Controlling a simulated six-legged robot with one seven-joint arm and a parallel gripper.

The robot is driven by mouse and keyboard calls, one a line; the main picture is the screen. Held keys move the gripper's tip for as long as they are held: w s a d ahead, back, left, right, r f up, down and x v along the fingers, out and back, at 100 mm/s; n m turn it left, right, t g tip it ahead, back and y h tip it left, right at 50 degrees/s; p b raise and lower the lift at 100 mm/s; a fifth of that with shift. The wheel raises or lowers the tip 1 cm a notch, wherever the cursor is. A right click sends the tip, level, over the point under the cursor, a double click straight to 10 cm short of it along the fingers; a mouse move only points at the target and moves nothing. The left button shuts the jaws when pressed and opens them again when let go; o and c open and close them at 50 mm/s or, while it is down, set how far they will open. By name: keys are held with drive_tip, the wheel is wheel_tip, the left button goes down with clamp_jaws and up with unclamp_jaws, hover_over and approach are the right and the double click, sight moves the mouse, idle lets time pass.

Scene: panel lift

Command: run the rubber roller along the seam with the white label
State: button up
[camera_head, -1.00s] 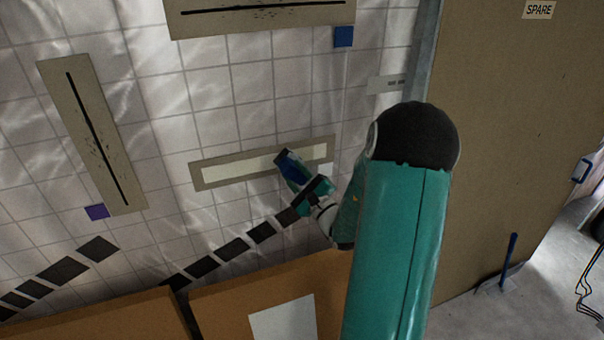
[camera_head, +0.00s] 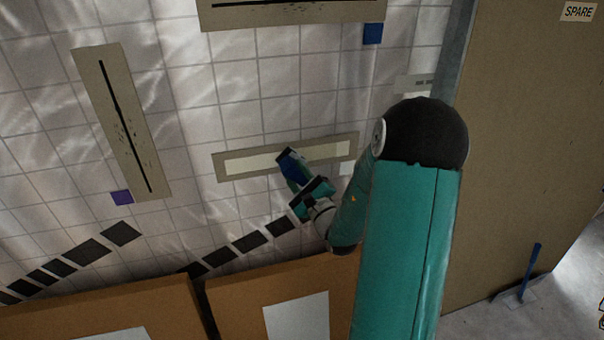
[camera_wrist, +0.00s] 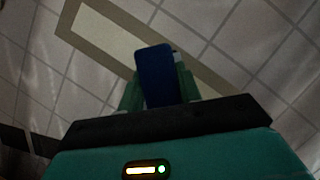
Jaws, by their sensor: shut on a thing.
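My gripper (camera_head: 297,176) is shut on a dark blue block-like thing (camera_head: 288,160), which I take to be the rubber roller. In the wrist view the blue thing (camera_wrist: 156,75) sits between green fingers. It overlaps a beige horizontal seam panel (camera_head: 220,166) with a pale strip (camera_head: 250,160), near the panel's middle; I cannot tell whether it touches. Two other seams are dark lines on beige panels: one at left (camera_head: 120,120) and one at top (camera_head: 290,12).
A purple square (camera_head: 121,197) is by the left seam and a blue square (camera_head: 372,33) by the top one. A pale plate (camera_head: 414,86) is at upper right. Brown boards (camera_head: 240,300) stand below. A large board marked SPARE (camera_head: 530,120) is at right.

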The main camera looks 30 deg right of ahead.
drive_tip(key=w+a, duration=0.2)
drive_tip(key=a, duration=0.4)
drive_tip(key=shift+a, duration=0.15)
drive_tip(key=shift+w+a+r, duration=0.1)
drive_tip(key=shift+w+a, duration=0.15)
drive_tip(key=shift+a, duration=0.1)
drive_tip(key=shift+c, duration=0.4)
drive_tip(key=shift+w+a, duration=0.3)
drive_tip(key=shift+a, duration=0.8)
drive_tip(key=shift+w+a, duration=0.25)
drive_tip(key=shift+a, duration=0.85)
drive_tip(key=shift+w+a, duration=0.3)
drive_tip(key=shift+a, duration=0.8)
drive_tip(key=a, duration=0.1)
drive_tip(key=w+a, duration=0.1)
drive_tip(key=a, duration=0.1)
drive_tip(key=shift+w+a, duration=0.1)
drive_tip(key=shift+a, duration=0.15)
drive_tip(key=shift+s+d, duration=0.9)
drive_tip(key=shift+d, duration=2)
drive_tip(key=shift+s+d, duration=0.95)
drive_tip(key=shift+d, duration=1.9)
drive_tip(key=shift+s+d, duration=0.9)
drive_tip(key=shift+d, duration=2)
drive_tip(key=shift+s+d, duration=0.35)
drive_tip(key=shift+d, duration=0.8)
drive_tip(key=shift+s+d, duration=0.35)
drive_tip(key=shift+d, duration=0.85)
drive_tip(key=shift+s+d, duration=0.35)
drive_tip(key=shift+d, duration=0.8)
